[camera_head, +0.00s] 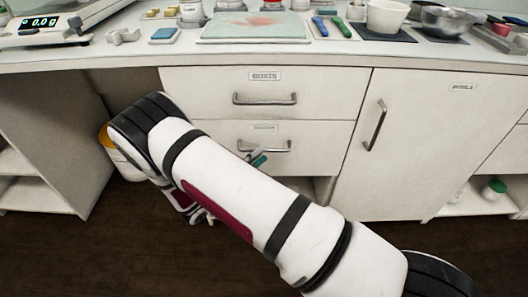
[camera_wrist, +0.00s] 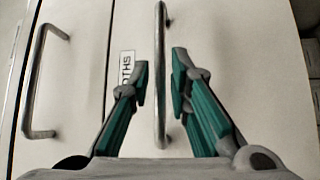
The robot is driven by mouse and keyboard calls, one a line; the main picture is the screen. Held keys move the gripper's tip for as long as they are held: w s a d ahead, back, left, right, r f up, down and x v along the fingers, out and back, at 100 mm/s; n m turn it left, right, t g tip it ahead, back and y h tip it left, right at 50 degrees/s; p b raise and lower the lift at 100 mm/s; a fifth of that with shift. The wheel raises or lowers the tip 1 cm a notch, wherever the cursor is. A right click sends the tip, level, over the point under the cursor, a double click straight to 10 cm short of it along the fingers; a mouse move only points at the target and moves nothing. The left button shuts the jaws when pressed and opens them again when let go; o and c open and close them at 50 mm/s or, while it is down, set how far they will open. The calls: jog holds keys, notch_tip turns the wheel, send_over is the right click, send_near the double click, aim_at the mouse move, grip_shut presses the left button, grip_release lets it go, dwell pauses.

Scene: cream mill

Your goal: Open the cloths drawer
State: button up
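The cloths drawer (camera_head: 222,132) is the lower of two white drawers in the head view and looks shut. Its front also shows in the wrist view (camera_wrist: 215,35), with a partly hidden label ending in "OTHS". Its metal bar handle (camera_wrist: 160,100) runs up the middle of the wrist view. In the head view the handle (camera_head: 280,147) shows just above my gripper (camera_head: 258,158), which is largely hidden by my arm. In the wrist view my gripper (camera_wrist: 161,70) is open, with one teal finger on each side of the handle and gaps between.
The drawer marked "BOATS" (camera_head: 325,90) is above, with its own handle (camera_head: 265,99). A cupboard door (camera_head: 410,140) with a handle stands to the right. Open shelves lie at both sides. The counter (camera_head: 130,52) above holds bowls, tools and a scale.

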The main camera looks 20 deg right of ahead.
jog(key=shift+x, duration=1.8)
grip_shut()
jog(key=s+a+p, duration=0.1)
jog(key=s+a, duration=0.2)
jog(key=s, duration=0.7)
jog(key=s+a+p, duration=0.2)
jog(key=s+a, duration=0.2)
jog(key=s, duration=0.7)
jog(key=s+a+p, duration=0.2)
jog(key=s+a, duration=0.1)
jog(key=s, duration=0.8)
jog(key=shift+a, duration=0.3)
jog(key=shift+s, duration=0.1)
grip_release()
